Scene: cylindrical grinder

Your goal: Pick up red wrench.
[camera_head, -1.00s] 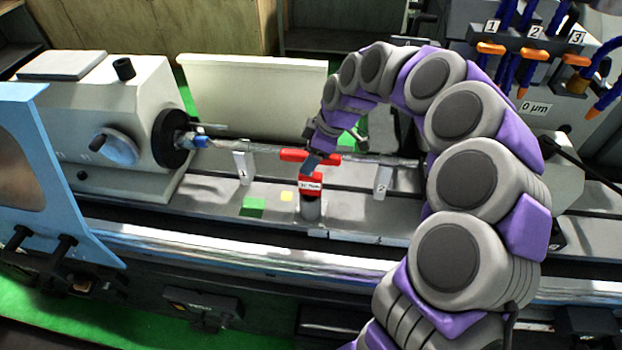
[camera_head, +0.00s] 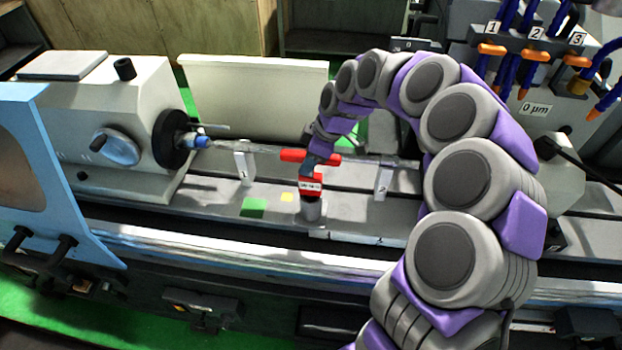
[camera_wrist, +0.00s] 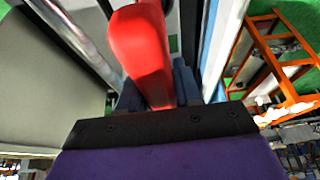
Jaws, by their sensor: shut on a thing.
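The red wrench (camera_head: 295,155) is T-shaped, with a red crossbar and a red lower part (camera_head: 311,190) bearing a white label. It stands roughly upright at a short grey metal post (camera_head: 313,210) on the machine bed. My gripper (camera_head: 313,170) is shut on the wrench just below the crossbar and hides part of its stem. In the wrist view, the red bar (camera_wrist: 142,45) runs between the two dark blue fingers of my gripper (camera_wrist: 158,92). Whether the wrench is still seated in the post cannot be told.
A horizontal shaft (camera_head: 262,150) passes behind the wrench between light brackets (camera_head: 244,165). The grey headstock (camera_head: 105,110) stands left, and a light blue panel (camera_head: 50,160) is at front left. Blue hoses with orange nozzles (camera_head: 537,53) hang at upper right. Green and yellow blocks (camera_head: 254,207) lie left of the post.

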